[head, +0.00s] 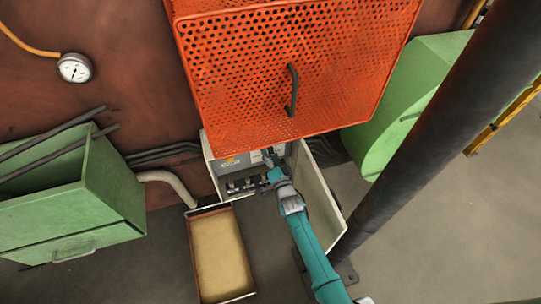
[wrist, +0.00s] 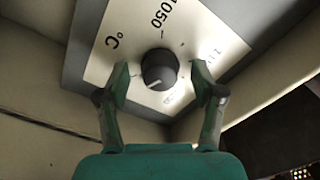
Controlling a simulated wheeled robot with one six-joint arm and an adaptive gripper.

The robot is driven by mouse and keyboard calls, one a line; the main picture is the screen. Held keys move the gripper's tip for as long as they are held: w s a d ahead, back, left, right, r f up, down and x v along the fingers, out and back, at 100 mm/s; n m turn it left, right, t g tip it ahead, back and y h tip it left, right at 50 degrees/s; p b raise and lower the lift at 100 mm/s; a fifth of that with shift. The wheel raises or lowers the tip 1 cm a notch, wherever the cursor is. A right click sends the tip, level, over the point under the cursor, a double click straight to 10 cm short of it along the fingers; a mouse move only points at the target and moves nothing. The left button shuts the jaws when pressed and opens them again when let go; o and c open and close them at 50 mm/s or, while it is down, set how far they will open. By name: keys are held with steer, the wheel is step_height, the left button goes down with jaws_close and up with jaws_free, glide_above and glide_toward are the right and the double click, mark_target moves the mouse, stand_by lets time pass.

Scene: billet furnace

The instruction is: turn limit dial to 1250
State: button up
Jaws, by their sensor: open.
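The limit dial (wrist: 159,69) is a dark grey round knob on a white label plate (wrist: 100,65) in the wrist view. "1050" and "°C" are readable on the plate; other marks to the right and below are partly hidden or too blurred to read. A pale mark shows on the knob's lower left side. My gripper (wrist: 163,78) is open, with one green finger on each side of the dial and small gaps to it. In the head view my gripper (head: 271,165) reaches into the open control box (head: 324,200), where the dial cannot be made out.
An orange perforated panel (head: 300,60) with a dark handle overhangs the box. A sand-coloured tray (head: 220,255) lies in front.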

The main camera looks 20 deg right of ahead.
steer(key=c, duration=1.1)
steer(key=shift+c, duration=0.2)
steer(key=shift+n, duration=0.3)
steer(key=n, duration=1.4)
